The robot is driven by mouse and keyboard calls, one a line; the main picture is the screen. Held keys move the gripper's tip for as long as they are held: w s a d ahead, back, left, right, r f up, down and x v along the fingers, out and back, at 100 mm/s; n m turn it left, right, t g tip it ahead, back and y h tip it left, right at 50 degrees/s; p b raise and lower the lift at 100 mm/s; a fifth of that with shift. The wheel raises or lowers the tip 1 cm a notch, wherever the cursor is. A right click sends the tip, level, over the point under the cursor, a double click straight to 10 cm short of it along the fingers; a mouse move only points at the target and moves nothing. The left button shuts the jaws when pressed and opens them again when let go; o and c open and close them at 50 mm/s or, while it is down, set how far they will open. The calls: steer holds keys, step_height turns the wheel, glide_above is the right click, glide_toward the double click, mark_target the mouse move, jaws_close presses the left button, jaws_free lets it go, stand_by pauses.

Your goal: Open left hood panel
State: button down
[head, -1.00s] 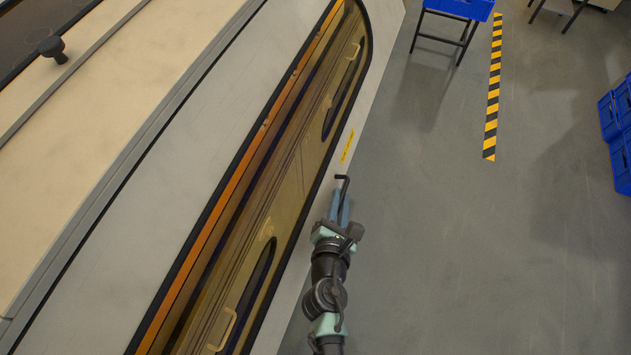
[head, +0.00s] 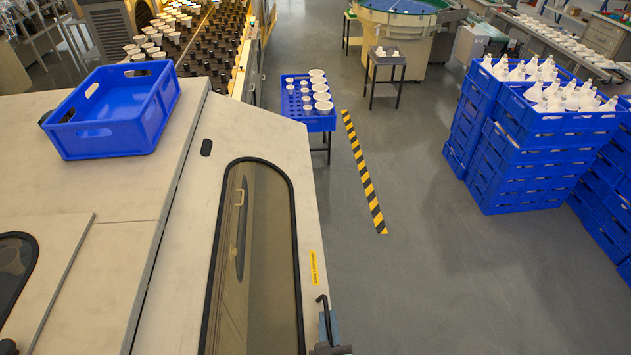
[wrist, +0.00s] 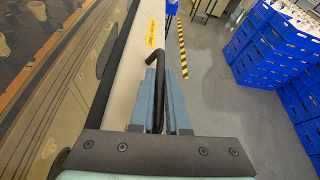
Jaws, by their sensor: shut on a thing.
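The pale hood panel (head: 255,135) has a long dark-framed window (head: 262,255) and a yellow label (head: 314,267) near its right edge. A black bent rod handle (head: 323,303) is at that edge, below the label. My gripper (head: 328,325) is at the lower edge of the head view, largely cut off. In the wrist view, my gripper (wrist: 160,78) has its blue-grey fingers shut on the black handle (wrist: 157,62), whose bent top stands out above the fingertips. The panel's edge (wrist: 138,55) runs close along the left of the fingers. I cannot tell how far the panel is raised.
An empty blue crate (head: 112,105) sits on top of the machine. A blue tray with white cups (head: 306,100) stands beyond the panel. Stacked blue crates (head: 545,125) stand at the right. Grey floor (head: 440,275) beside a striped floor line (head: 362,170) is clear.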

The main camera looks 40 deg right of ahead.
steer(key=shift+n+h, duration=0.3)
steer(key=shift+n, duration=0.1)
steer(key=shift+s+d+r+p, duration=0.15)
steer(key=shift+r+p, duration=0.35)
steer(key=shift+r, duration=0.15)
steer(key=shift+s+d+r+p, duration=0.1)
steer(key=shift+d+r+p, duration=0.1)
steer(key=shift+r+p, duration=0.4)
steer(key=shift+s+d+r+p, duration=0.15)
steer(key=shift+r+p, duration=0.2)
steer(key=shift+r, duration=0.4)
steer(key=c, duration=0.9)
jaws_free()
steer(key=shift+a, duration=0.1)
steer(key=b+v, duration=0.1)
steer(key=v, duration=1.2)
steer(key=shift+r, duration=0.2)
